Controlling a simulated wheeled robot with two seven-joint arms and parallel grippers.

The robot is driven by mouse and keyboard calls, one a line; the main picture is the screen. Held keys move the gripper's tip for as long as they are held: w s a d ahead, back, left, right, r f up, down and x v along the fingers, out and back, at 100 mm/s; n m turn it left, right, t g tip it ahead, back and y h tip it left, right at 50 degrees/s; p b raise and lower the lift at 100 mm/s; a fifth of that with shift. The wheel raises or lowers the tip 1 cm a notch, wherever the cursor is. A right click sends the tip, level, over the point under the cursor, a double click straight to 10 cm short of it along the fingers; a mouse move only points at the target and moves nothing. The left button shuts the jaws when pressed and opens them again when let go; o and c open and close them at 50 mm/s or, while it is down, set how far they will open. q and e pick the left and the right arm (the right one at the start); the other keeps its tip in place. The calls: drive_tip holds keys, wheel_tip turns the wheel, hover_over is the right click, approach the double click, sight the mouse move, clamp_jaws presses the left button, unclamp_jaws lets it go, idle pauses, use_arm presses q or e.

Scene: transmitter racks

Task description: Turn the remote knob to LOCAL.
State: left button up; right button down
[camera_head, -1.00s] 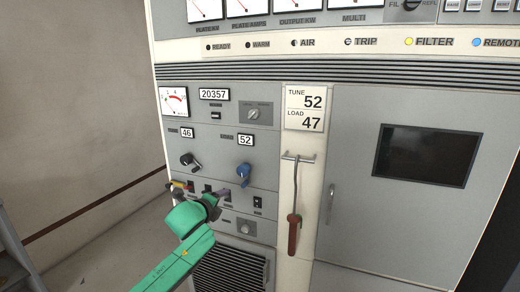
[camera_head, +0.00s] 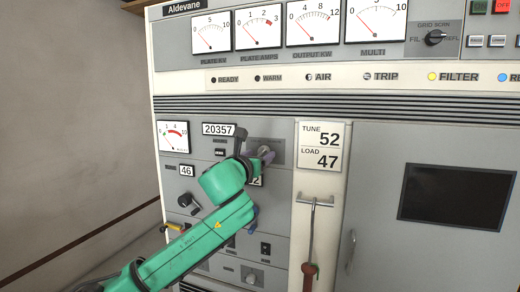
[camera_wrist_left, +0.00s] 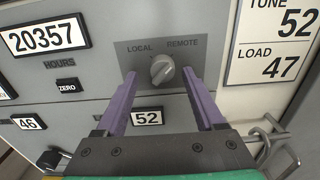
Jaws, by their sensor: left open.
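The remote knob (camera_wrist_left: 162,70) is a small light-grey knob on a darker grey plate marked LOCAL at left and REMOTE at right. Its grip looks tilted toward the REMOTE side, though it is small in the picture. My left gripper (camera_wrist_left: 159,74) is open, its two purple fingers on either side of the knob in the wrist view. I cannot tell whether they touch it. In the head view my left gripper (camera_head: 264,155) is in front of the knob's plate (camera_head: 277,146) and hides the knob. My right gripper is not in view.
The TUNE/LOAD sign (camera_head: 319,147) is right of the plate, above a hanging red-handled hook (camera_head: 309,270). A black crank (camera_head: 188,202) sits lower left. A counter reading 20357 (camera_wrist_left: 44,35) is left of the knob. A door with a dark window (camera_head: 457,194) is at right.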

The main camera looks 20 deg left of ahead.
use_arm(q)
drive_tip(key=shift+w+d+r, duration=0.1)
drive_tip(key=shift+w+d, duration=0.2)
drive_tip(key=shift+w, duration=0.15)
drive_tip(key=shift+a, duration=0.15)
drive_tip(key=c, duration=0.4)
clamp_jaws()
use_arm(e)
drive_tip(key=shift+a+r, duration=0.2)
